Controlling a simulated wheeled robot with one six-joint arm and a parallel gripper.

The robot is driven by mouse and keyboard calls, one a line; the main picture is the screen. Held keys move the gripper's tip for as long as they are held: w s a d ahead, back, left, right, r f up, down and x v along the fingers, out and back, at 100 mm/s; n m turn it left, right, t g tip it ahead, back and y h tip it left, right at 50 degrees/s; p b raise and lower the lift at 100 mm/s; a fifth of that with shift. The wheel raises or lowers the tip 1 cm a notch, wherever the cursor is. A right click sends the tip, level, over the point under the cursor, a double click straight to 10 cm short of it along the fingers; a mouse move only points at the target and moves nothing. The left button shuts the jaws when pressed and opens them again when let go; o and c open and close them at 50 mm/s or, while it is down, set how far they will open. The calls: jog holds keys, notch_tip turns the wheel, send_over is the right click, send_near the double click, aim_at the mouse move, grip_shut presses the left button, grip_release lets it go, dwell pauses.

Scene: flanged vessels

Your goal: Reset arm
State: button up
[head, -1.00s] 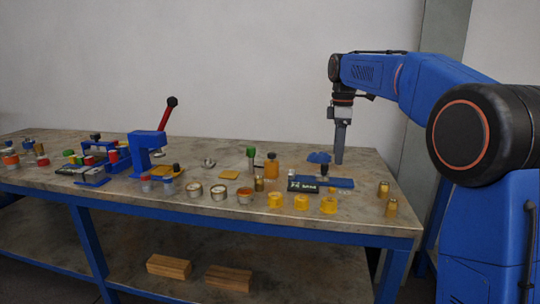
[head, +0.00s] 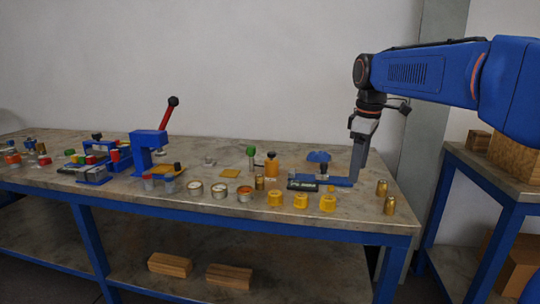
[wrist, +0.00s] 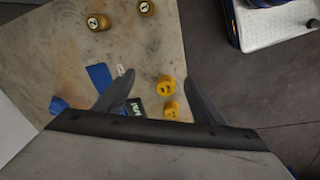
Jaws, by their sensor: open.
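My blue arm reaches in from the right in the head view. My gripper (head: 355,180) points down over the right end of the workbench (head: 340,232), close to the blue fixture (head: 340,181) with a dark labelled plate (head: 303,185). In the wrist view my gripper (wrist: 160,85) has its two dark fingers spread wide with nothing held between them. Below them the wrist view shows yellow flanged pieces (wrist: 166,85) and part of the blue fixture (wrist: 98,76). I cannot tell the exact height of the fingertips above the bench.
Two brass pieces (head: 382,187) stand near the bench's right end. A second table (head: 490,172) with wooden blocks stands at the right.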

jog(key=s+d+f+m+t, duration=0.1)
jog(key=s+d+f+m, duration=0.1)
jog(key=s+f+m, duration=0.3)
jog(key=s+d+f+m+t, duration=0.2)
jog(key=s+f+m, duration=0.4)
jog(key=s+f, duration=0.8)
jog(key=s, duration=1.2)
jog(key=shift+f+m+t, duration=0.2)
jog(key=shift+m+t, duration=0.1)
jog(key=shift+s+d, duration=0.1)
